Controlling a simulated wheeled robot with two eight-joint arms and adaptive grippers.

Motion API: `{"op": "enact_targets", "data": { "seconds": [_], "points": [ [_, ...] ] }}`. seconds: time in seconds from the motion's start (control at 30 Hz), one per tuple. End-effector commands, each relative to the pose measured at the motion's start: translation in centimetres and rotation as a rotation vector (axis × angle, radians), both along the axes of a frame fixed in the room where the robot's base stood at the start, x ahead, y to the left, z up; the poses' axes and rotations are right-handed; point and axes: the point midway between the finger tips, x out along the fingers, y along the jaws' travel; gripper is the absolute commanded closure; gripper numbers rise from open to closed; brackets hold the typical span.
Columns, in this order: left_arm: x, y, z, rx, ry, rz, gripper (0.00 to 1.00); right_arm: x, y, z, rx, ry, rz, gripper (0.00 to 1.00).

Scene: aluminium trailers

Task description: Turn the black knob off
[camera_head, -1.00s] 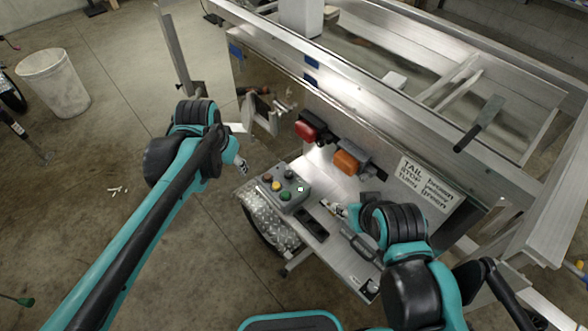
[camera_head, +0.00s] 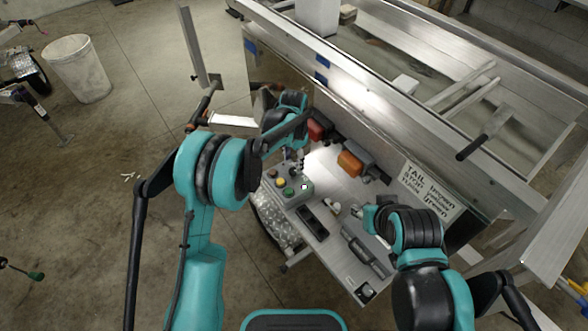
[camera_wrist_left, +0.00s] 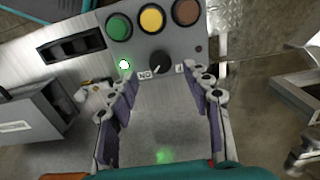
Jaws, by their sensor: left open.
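The black knob (camera_wrist_left: 160,62) sits on a grey control box (camera_wrist_left: 150,100) in the left wrist view. A white label reading ON, upside down in this view, lies just left of the knob, and a lit green lamp (camera_wrist_left: 124,64) shines further left. My left gripper (camera_wrist_left: 165,87) is open and empty, its two fingers spread on either side of the knob's line and apart from it. In the head view the left gripper (camera_head: 298,166) hangs over the back of the control box (camera_head: 297,198) and hides the knob. My right gripper (camera_head: 347,210) is low over the bench; its fingers are unclear.
Green (camera_wrist_left: 119,26), yellow (camera_wrist_left: 152,18) and brown (camera_wrist_left: 187,12) buttons line the box. A red light (camera_head: 317,131) and an orange light (camera_head: 349,163) stand behind it. A lettered sign (camera_head: 430,190) is further right.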

Motion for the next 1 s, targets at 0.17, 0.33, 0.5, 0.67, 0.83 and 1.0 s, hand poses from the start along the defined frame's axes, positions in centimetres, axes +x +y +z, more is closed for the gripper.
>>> {"op": "enact_targets", "data": {
  "seconds": [0.17,0.33,0.5,0.67,0.83,1.0],
  "points": [
    [0.0,0.0,-3.1,-0.001,-0.001,0.001,0.51,0.0,0.0,-1.2,0.000,0.000,0.000,0.60],
    [0.0,0.0,-4.2,0.000,-0.001,0.001,0.51,0.0,0.0,-1.6,0.000,0.000,0.000,0.60],
    [0.0,0.0,-4.3,0.000,-0.001,0.002,0.51,0.0,0.0,-1.5,0.000,0.000,0.000,0.60],
    [0.0,0.0,-4.3,0.000,-0.001,0.002,0.64,0.0,0.0,-1.5,0.000,0.000,0.000,0.60],
    [0.0,0.0,-4.3,0.000,-0.001,0.002,1.00,0.0,0.0,-1.5,0.000,0.000,0.000,0.60],
    [0.0,0.0,-4.3,0.000,-0.001,0.005,1.00,0.0,0.0,-1.5,0.000,0.000,0.000,0.60]
  ]
}}
